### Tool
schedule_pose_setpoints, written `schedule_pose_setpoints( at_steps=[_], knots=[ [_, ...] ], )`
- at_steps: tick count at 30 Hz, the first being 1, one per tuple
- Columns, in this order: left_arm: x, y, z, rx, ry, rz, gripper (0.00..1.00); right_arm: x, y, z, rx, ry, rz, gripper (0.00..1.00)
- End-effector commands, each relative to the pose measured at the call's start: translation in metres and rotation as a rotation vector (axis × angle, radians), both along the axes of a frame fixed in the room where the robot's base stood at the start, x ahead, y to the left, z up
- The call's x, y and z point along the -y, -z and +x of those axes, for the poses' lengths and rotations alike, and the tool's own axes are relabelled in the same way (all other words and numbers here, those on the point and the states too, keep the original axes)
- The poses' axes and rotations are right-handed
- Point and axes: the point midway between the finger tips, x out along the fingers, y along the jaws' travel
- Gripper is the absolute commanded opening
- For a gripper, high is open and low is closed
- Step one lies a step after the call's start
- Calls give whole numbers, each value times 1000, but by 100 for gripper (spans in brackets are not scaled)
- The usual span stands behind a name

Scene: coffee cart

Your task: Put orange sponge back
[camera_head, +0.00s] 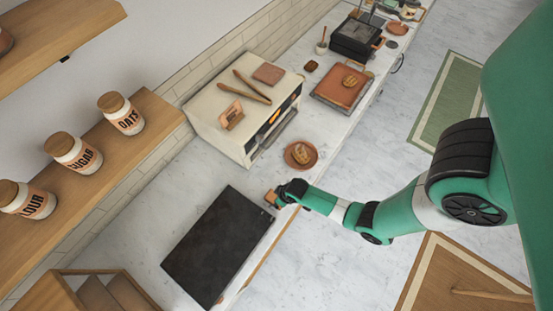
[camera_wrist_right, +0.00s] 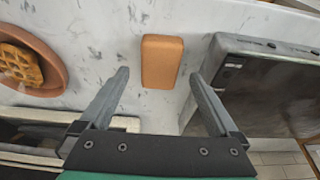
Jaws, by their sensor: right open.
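The orange sponge (camera_wrist_right: 162,58) lies on the marble counter in the right wrist view, a short block with rounded edges. My right gripper (camera_wrist_right: 160,76) is open, with its two fingertips apart on either side of the sponge's near part in that view; I see no contact. In the head view the sponge (camera_head: 270,197) shows as a small orange patch at the front of the counter, partly hidden by my right gripper (camera_head: 277,197). My left gripper is not in view.
A black flat slab (camera_head: 217,245) is close by the sponge. A plate with a waffle (camera_head: 301,155) sits on its other side. A cream toaster oven (camera_head: 240,115) stands behind. The counter's front edge is close to my right gripper.

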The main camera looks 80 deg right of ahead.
Motion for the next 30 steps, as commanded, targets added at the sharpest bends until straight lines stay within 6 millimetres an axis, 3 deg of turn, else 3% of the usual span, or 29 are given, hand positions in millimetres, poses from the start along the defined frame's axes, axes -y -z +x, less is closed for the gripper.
schedule_pose_setpoints(
  at_steps=[1,6,21,23,26,29,30],
  knots=[
    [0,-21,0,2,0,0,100,-1,-22,-3,0,0,0,97],
    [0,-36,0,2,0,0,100,-4,-38,-9,0,0,0,97],
    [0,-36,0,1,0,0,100,-3,-42,-3,15,-3,-6,97],
    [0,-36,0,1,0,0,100,1,-52,14,50,-12,-18,97],
    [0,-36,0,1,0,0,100,12,-93,70,175,-40,-61,97],
    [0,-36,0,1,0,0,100,20,-167,148,371,-85,-123,97],
    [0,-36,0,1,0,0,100,20,-205,179,460,-103,-149,97]
  ],
)
